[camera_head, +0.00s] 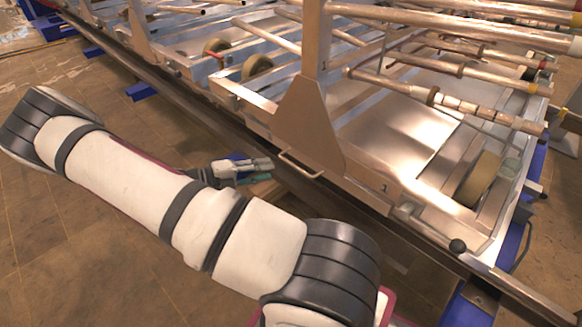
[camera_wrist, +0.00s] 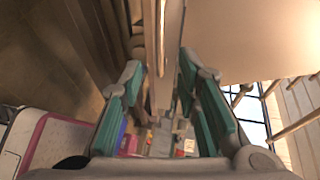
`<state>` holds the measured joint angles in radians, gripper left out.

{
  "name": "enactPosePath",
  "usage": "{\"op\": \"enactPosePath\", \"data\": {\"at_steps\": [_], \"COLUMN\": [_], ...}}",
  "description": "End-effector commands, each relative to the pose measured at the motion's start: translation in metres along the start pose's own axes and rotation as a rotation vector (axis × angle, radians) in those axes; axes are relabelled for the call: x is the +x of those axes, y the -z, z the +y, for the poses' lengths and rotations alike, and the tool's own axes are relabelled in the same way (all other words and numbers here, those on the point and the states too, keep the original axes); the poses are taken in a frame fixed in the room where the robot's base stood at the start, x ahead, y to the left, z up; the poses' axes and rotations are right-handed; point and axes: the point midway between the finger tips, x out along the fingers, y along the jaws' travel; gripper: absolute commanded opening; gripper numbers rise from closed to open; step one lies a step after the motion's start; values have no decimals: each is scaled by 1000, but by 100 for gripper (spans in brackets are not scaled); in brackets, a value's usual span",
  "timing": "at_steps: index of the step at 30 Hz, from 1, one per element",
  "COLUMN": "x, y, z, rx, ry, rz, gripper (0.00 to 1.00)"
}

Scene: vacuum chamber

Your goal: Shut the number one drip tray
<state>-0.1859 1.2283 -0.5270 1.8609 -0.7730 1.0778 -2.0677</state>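A silvery metal tray (camera_head: 399,130) lies at the right in the head view, with a dark mark that looks like a 1 on its front edge. A thin bar handle (camera_head: 301,167) sticks out from the front, below a triangular metal plate. My gripper (camera_head: 271,169) is just left of this handle, with its fingers pointing at it, and seems apart from it. In the wrist view my gripper (camera_wrist: 160,65) has its teal-padded fingers spread. A narrow metal edge (camera_wrist: 161,35) runs ahead between them. I cannot tell whether anything touches the fingers.
A metal upright (camera_head: 311,115) stands above the handle. Long metal tubes (camera_head: 470,72) cross over the trays. A dark rail (camera_head: 185,108) runs along the front. More metal framework with wheels (camera_head: 257,67) lies further back left. The tiled floor (camera_head: 60,220) at the left is clear.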

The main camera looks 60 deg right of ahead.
Motion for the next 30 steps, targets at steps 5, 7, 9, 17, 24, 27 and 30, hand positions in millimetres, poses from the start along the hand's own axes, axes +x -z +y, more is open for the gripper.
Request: {"op": "enactPosePath", "data": {"at_steps": [5, 7, 9, 17, 24, 27, 30], "x": [37, 51, 64, 96, 103, 103, 103], "y": [0, 0, 0, 0, 0, 0, 0], "z": [2, 2, 2, 1, 0, 0, 0], "rx": [0, -1, -1, -1, 1, 1, 1], "ry": [2, 2, 3, 1, -1, -1, -1], "rz": [2, 1, 1, -1, -2, -2, -2], "gripper": [30, 30, 30, 30, 30, 30, 23]}}
